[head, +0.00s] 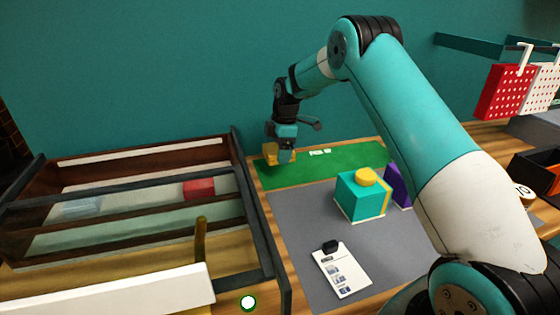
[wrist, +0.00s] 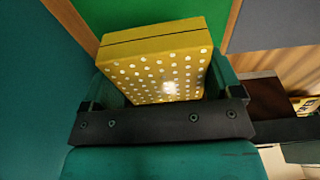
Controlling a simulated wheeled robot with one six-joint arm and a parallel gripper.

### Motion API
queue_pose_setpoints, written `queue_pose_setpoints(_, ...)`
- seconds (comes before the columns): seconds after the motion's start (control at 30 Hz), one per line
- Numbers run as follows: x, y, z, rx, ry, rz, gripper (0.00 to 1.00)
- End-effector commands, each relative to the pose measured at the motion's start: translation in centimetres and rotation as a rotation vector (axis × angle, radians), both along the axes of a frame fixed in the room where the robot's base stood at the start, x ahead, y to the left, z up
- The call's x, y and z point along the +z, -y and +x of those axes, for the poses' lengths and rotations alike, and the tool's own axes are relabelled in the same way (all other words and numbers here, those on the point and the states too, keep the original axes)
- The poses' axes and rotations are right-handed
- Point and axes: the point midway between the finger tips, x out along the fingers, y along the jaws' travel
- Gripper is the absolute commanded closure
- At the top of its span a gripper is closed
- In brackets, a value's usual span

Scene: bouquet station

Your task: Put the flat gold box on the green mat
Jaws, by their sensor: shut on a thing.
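The flat gold box (wrist: 160,65), yellow with white dots, is held between the fingers of my gripper (wrist: 163,95) in the wrist view. In the head view the gold box (head: 271,153) shows partly behind my gripper (head: 280,158), at the left end of the green mat (head: 325,165). The mat also shows behind the box in the wrist view (wrist: 160,12). My gripper is shut on the box. I cannot tell whether the box touches the mat or hangs just above it.
A teal box (head: 355,197) with a yellow top stands on the grey mat (head: 295,225), beside a purple box (head: 398,185). A clipboard (head: 343,272) lies in front. A wooden compartment rack (head: 240,175) is at the left. Red and white dotted bags (head: 503,92) hang at the right.

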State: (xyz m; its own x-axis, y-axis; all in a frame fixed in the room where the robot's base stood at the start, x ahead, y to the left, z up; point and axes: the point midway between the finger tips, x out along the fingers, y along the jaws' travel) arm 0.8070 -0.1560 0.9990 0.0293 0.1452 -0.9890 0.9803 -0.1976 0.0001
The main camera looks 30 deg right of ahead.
Motion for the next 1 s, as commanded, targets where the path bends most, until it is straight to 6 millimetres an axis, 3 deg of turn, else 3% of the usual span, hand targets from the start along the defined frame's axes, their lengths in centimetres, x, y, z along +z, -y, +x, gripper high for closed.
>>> queue_pose_setpoints(0.17, -1.2, 0.0, 0.0, -0.001, 0.000, 0.000, 0.43)
queue_pose_setpoints(0.4, -4.6, 0.0, 0.0, -0.001, -0.001, 0.000, 0.43)
queue_pose_setpoints(0.77, -5.3, 0.0, 0.0, 0.000, 0.001, 0.000, 0.43)
queue_pose_setpoints(0.8, -5.2, 0.0, 0.0, 0.000, 0.001, 0.000, 0.08)
queue_pose_setpoints(0.83, -5.1, 0.0, 0.0, 0.000, 0.001, 0.000, 0.01)
queue_pose_setpoints(1.0, -5.1, 0.0, 0.0, -0.001, 0.001, 0.000, 0.00)
